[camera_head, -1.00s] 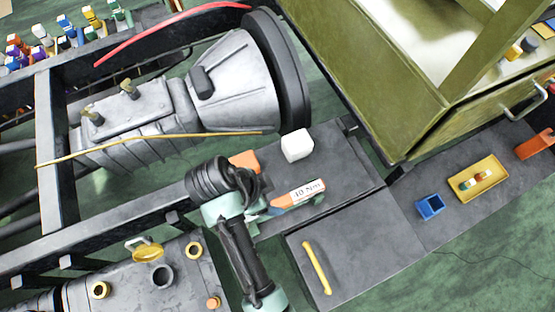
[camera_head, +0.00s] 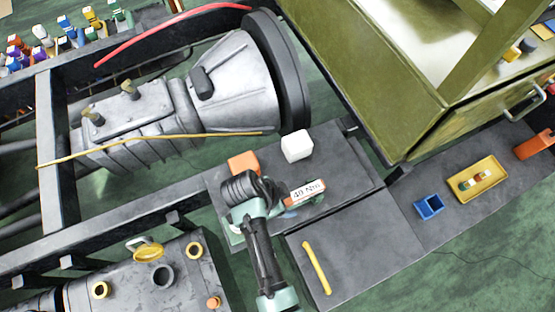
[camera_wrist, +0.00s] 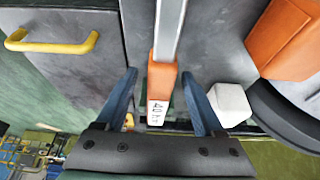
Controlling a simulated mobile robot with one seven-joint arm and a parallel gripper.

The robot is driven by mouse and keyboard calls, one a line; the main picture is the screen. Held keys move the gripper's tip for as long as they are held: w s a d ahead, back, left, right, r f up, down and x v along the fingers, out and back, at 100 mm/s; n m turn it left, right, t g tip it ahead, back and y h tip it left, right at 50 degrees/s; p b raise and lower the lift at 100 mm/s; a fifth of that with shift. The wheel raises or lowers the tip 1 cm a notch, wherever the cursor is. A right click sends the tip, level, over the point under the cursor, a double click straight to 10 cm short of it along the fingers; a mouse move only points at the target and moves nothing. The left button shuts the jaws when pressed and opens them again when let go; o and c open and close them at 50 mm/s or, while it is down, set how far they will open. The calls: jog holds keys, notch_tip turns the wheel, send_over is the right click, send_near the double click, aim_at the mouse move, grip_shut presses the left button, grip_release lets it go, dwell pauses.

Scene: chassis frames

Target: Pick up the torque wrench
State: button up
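The torque wrench, with an orange handle and a white label reading 40 Nm (camera_head: 308,189), lies on the dark grey bench top. My arm hides much of it in the head view. In the wrist view its orange handle (camera_wrist: 161,85) and pale grey shaft run up the picture's middle. My gripper (camera_wrist: 160,73) is open. Its two blue fingers stand on either side of the handle, with a gap on each side. I cannot tell how far the fingertips are above the bench. In the head view my gripper (camera_head: 287,212) is partly hidden beside the wrench.
An orange block (camera_head: 244,163) and a white cube (camera_head: 297,146) stand on the bench near the wrench. A drawer-like panel with a yellow handle (camera_head: 316,267) is in front. A blue bin (camera_head: 429,207) and a yellow tray (camera_head: 492,166) are right. A large grey gearbox (camera_head: 235,85) is behind.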

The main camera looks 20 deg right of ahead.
grip_shut()
jog(key=shift+w, duration=0.1)
dwell(1.2)
